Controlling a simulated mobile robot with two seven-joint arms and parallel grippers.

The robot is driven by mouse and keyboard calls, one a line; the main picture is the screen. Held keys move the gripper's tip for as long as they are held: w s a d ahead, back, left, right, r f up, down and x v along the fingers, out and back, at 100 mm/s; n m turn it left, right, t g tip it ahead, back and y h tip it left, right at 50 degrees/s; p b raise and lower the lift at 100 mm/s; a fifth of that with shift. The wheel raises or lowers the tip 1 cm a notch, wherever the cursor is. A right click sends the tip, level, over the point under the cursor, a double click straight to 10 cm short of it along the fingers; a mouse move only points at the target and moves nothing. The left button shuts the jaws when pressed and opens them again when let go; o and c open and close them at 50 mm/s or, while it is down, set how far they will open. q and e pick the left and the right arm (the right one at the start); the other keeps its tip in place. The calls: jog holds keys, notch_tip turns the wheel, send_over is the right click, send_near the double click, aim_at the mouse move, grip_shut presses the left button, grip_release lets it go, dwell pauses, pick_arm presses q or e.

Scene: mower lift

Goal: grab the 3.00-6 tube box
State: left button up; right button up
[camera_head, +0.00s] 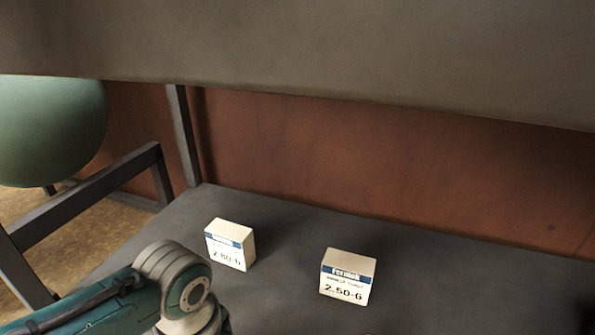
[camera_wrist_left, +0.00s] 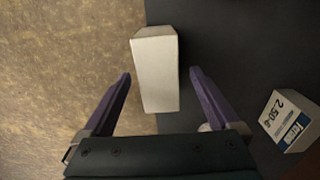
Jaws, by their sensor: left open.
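In the left wrist view a plain white box (camera_wrist_left: 157,70) stands at the edge of the dark shelf (camera_wrist_left: 215,40). No label shows on its visible faces, so I cannot read its size. My left gripper (camera_wrist_left: 160,73) is open, with one purple finger on each side of this box. Gaps show between box and fingers; the depth between them is unclear. No box marked 3.00-6 is readable in either view. In the head view my left arm enters from the lower left, and its gripper is out of sight. My right gripper is not in view.
Two boxes marked 2.50-6 stand on the shelf in the head view, one left (camera_head: 229,245) and one right (camera_head: 347,277). A 2.50-6 box (camera_wrist_left: 290,121) also shows right of my gripper in the wrist view. An upper shelf (camera_head: 330,50) hangs above. A green rounded object (camera_head: 50,125) is left.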

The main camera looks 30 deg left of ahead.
pick_arm(q)
notch_tip(320, 180, down, 5)
jog(key=b, duration=0.4)
jog(key=shift+s, duration=0.15)
jog(key=shift+r, duration=0.1)
jog(key=shift+c, duration=0.5)
grip_shut()
